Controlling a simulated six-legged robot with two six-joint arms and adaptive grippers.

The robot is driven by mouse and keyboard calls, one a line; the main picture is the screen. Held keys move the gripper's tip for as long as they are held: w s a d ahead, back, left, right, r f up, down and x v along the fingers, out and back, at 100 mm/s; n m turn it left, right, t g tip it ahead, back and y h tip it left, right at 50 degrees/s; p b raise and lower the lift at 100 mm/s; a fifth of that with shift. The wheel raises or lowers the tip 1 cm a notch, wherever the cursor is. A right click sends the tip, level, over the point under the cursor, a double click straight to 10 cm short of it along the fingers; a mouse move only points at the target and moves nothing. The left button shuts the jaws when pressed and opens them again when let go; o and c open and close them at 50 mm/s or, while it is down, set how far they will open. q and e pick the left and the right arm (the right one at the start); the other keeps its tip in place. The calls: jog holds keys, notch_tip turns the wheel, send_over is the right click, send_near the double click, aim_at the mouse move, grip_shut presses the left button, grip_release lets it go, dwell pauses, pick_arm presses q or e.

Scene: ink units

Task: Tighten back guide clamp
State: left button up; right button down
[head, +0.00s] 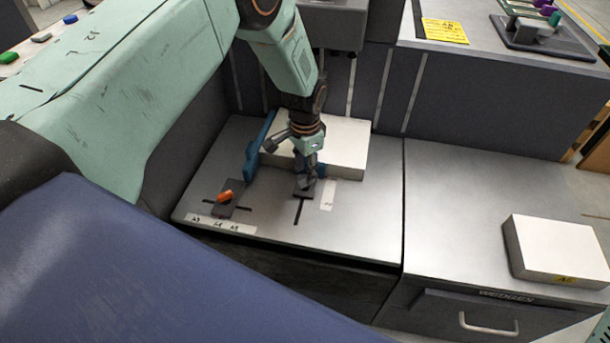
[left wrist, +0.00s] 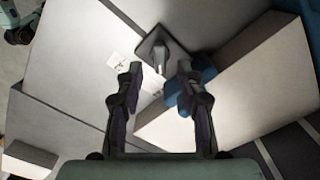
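A grey deck (head: 355,215) carries a white paper stack (head: 345,145) with a blue guide (head: 260,147) along its left side. A smaller blue guide part shows beside my left gripper in the left wrist view (left wrist: 204,74). A clamp with a dark plate and upright grey lever (left wrist: 160,56) stands by that part. My left gripper (head: 306,182) is over this clamp. Its fingers (left wrist: 159,72) are apart, with the lever between or just beyond the tips; contact cannot be told. A second clamp with an orange lever (head: 224,197) sits on the left. My right gripper is not in view.
A second white stack (head: 556,250) lies on the right surface, above a drawer marked WEDGES with a metal handle (head: 489,326). A dark cabinet rises behind the deck. The deck's right part is clear.

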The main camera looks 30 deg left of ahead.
pick_arm(q)
notch_tip(320, 180, up, 9)
jog(key=shift+f, duration=0.2)
jog(key=shift+s, duration=0.1)
dwell(0.5)
